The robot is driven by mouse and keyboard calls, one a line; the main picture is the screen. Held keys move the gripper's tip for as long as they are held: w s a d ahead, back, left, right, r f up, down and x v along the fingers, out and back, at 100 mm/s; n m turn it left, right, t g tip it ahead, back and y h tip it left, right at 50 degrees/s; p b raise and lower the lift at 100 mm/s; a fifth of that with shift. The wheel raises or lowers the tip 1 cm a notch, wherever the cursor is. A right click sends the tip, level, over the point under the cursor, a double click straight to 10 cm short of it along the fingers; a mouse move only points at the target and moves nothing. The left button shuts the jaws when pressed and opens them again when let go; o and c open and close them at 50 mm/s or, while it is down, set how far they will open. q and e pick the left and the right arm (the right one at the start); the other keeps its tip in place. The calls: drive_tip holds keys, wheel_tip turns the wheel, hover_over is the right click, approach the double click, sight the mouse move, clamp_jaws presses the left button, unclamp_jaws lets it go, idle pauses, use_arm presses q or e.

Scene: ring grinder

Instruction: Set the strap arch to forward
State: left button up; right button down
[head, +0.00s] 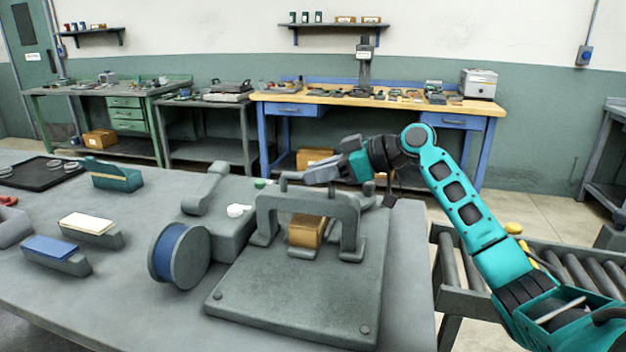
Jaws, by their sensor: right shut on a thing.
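The grey strap arch (263,218) stands upright on a grey base plate (290,300) on the bench. A brown block (306,231) sits beneath it, between its legs. A short handle bar (291,176) shows on top of the arch. My right gripper (325,173) comes in from the right, at the top of the arch, and is shut at the handle bar. The fingertips overlap the bar, so the exact contact is hard to see. My left gripper is not in view.
A grinder body (220,232) with a blue-faced wheel (168,252) stands left of the plate. Sharpening stones (88,224) and a dark tray (40,172) lie further left. A roller conveyor (450,275) stands to the right. The front of the bench is clear.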

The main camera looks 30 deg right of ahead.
drive_tip(key=shift+w+d, duration=0.5)
drive_tip(key=shift+d, duration=0.1)
drive_tip(key=shift+d+r, duration=0.1)
drive_tip(key=shift+d, duration=0.05)
drive_tip(key=shift+w, duration=0.1)
drive_tip(key=c, duration=1.1)
unclamp_jaws()
drive_tip(key=shift+d, duration=0.1)
drive_tip(key=b+v, duration=0.1)
drive_tip(key=v, duration=1.1)
drive_tip(key=shift+s+d+r, duration=0.15)
drive_tip(key=shift+s+d, duration=0.05)
drive_tip(key=shift+s, duration=0.15)
